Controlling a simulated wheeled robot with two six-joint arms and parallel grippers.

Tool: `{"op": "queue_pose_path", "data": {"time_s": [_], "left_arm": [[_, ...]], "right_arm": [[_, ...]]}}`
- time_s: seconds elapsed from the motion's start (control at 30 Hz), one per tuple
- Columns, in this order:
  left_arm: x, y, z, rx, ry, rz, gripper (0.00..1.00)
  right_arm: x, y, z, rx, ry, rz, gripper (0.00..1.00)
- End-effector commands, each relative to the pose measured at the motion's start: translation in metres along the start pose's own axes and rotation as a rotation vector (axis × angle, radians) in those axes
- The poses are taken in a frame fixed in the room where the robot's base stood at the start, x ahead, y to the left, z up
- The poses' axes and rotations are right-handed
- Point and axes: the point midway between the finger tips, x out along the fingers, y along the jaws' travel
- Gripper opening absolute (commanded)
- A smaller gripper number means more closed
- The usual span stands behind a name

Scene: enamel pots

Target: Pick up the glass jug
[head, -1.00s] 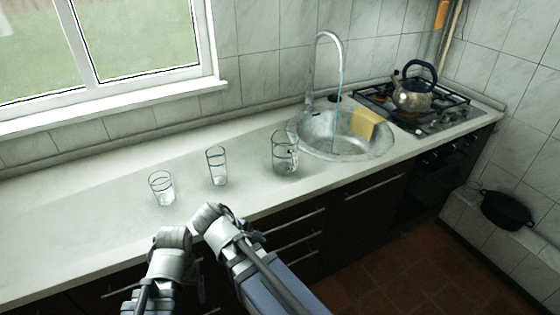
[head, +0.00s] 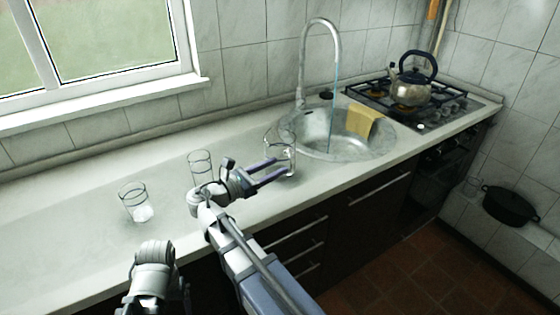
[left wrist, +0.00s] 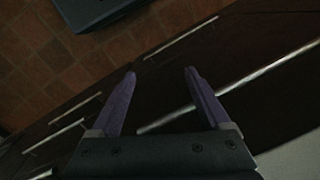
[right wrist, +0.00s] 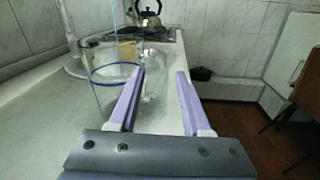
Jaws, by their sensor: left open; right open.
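The glass jug (head: 276,149), clear with a dark band at its rim, stands on the counter at the left edge of the sink. It also shows in the right wrist view (right wrist: 112,85), left of the fingers, with its blue-ringed rim. My right gripper (head: 281,167) is open and empty in front of the jug; its fingers overlap the jug's lower part in the head view. In the right wrist view the left finger overlaps the jug's right side; contact cannot be told. My left gripper (left wrist: 159,72) is open and empty over the floor and cabinet fronts.
Two drinking glasses, one (head: 199,162) behind my right arm and one (head: 134,204) further left, stand on the counter (head: 70,200). The sink (head: 375,149) has running water and a yellow cloth (head: 362,121). A kettle (head: 411,88) sits on the stove.

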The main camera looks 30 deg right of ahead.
Motion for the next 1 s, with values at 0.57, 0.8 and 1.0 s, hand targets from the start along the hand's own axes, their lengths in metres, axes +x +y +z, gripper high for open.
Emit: {"op": "queue_pose_path", "data": {"time_s": [0.57,0.8,1.0], "left_arm": [[0.007,0.001,-0.001,0.0,0.0,0.0,0.8],[0.007,0.001,-0.001,0.0,0.0,0.0,0.8],[0.007,0.001,-0.001,0.0,0.0,0.0,0.8]], "right_arm": [[0.058,-0.008,-0.007,0.002,0.002,-0.003,0.48],[0.066,-0.008,-0.007,0.002,0.002,-0.001,0.48],[0.066,-0.008,-0.007,0.002,0.002,0.0,0.41]]}}
